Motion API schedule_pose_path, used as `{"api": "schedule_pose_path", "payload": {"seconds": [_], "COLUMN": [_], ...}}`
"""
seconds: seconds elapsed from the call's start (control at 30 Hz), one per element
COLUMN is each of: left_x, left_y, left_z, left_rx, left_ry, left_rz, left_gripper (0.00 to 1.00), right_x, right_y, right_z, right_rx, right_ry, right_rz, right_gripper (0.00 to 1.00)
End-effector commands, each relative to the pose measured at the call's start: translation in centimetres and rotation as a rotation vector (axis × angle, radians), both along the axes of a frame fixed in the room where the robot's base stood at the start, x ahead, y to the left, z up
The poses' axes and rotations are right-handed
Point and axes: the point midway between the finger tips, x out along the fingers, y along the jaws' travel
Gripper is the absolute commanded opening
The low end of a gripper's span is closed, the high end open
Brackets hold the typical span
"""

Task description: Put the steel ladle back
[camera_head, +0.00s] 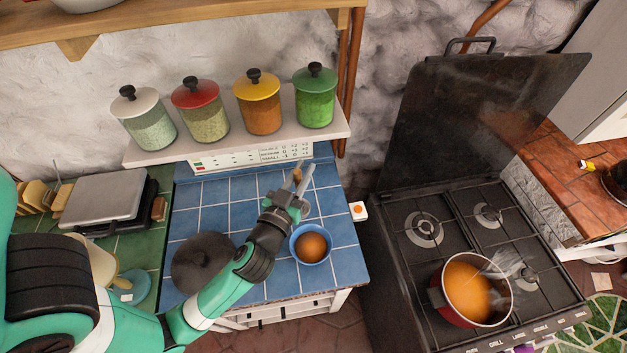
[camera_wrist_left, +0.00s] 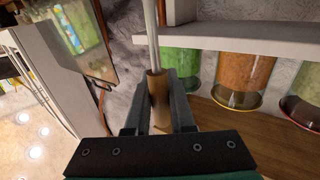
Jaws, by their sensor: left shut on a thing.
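My left gripper (camera_head: 297,188) is above the blue-tiled counter, in front of the jar shelf. In the left wrist view, its fingers (camera_wrist_left: 167,92) are shut on the wooden handle of the steel ladle (camera_wrist_left: 153,38), whose thin metal shaft runs up out of the picture. In the head view the ladle's wooden handle (camera_head: 297,173) shows only as a small piece at the fingertips. My right gripper is not in view.
Several lidded jars stand on the shelf (camera_head: 240,145). A red pot (camera_head: 470,290) of orange soup stands on the stove (camera_head: 450,225).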

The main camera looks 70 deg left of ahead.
Motion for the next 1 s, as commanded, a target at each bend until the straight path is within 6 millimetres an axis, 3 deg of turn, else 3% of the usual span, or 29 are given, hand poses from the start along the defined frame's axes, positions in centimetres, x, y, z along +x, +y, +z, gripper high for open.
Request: {"api": "schedule_pose_path", "payload": {"seconds": [0.07,0.1,0.2,0.3,0.53,0.73,1.0], "left_x": [1.6,2.1,3.3,4.1,4.6,4.8,4.8], "left_y": [1.9,2.3,3.4,4.1,4.6,4.8,4.7], "left_z": [-0.9,-2.5,-4.6,-5.8,-6.5,-9.8,-9.7], "left_rx": [0.001,0.0,0.0,0.001,0.001,0.002,0.001], "left_ry": [0.001,0.003,0.001,0.0,-0.001,0.003,-0.001], "left_rz": [0.006,0.003,0.002,-0.001,-0.001,-0.002,-0.003], "left_gripper": [0.0,0.0,0.0,0.0,0.0,0.0,0.0], "right_x": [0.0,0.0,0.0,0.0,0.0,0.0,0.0], "right_y": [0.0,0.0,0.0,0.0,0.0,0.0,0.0], "right_z": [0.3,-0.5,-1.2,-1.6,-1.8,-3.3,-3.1], "right_rx": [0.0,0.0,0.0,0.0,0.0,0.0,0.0], "right_ry": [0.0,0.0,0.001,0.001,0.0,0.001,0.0], "right_rz": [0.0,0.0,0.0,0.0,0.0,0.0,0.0], "right_gripper": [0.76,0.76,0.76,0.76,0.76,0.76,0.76]}}
